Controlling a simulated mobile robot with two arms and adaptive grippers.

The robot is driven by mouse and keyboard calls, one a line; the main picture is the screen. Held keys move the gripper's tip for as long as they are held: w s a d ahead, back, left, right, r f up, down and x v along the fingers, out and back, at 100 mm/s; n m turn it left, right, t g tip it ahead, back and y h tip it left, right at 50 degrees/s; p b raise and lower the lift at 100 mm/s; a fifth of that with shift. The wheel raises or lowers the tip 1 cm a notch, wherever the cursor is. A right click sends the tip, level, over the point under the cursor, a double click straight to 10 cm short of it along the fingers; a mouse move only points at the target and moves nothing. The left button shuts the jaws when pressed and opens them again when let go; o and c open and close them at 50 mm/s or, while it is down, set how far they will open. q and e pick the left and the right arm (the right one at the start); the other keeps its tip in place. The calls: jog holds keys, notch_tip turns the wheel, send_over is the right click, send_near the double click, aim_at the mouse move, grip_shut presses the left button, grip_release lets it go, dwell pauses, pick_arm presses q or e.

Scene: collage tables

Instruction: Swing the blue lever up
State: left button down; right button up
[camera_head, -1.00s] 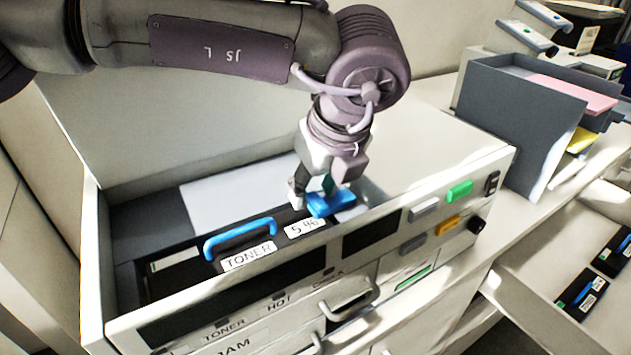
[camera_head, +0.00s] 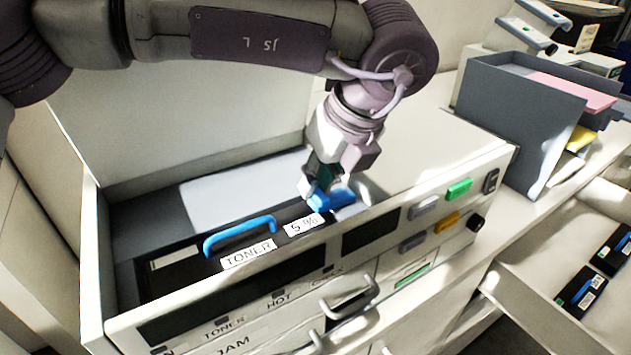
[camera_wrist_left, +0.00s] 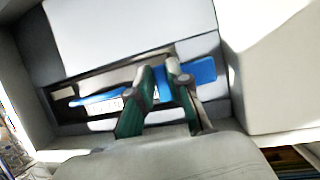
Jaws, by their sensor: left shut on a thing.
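The blue lever (camera_head: 342,196) sits at the right end of the black toner cartridge, inside the open bay of the printer. My left gripper (camera_head: 318,192) reaches down from above and is shut on the lever near its left part. In the left wrist view the lever (camera_wrist_left: 203,71) shows between and to the right of the green-padded fingers (camera_wrist_left: 167,88). The fingers hide part of it. The lever looks low, slightly tilted. The toner cartridge (camera_head: 180,275) has a white TONER label and a separate blue handle (camera_head: 240,235) on its left. My right gripper is out of view.
The printer's front wall (camera_head: 400,240) with green, yellow and grey buttons stands close in front of the lever. A grey paper tray (camera_head: 520,120) stands to the right. An open drawer with black cartridges (camera_head: 585,290) lies lower right.

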aim_at(334, 193)
pick_arm(q)
jog(key=shift+w+d+r+g+y+p, duration=0.2)
jog(key=shift+d+r+g+y+p, duration=0.15)
jog(key=shift+y, duration=0.25)
jog(key=shift+w+d+r+g+y+p, duration=0.25)
jog(key=shift+r+g+y+p, duration=0.1)
jog(key=shift+g+y+p, duration=0.15)
jog(key=shift+w+d+r+m+g+y+p, duration=0.2)
jog(key=shift+d+r+m+g+y+p, duration=0.15)
jog(key=shift+y+p, duration=0.55)
jog(key=shift+w+d+f+p, duration=0.1)
jog(key=shift+w+d+p, duration=0.05)
jog(key=shift+p, duration=0.6)
jog(key=c, duration=1.1)
grip_release()
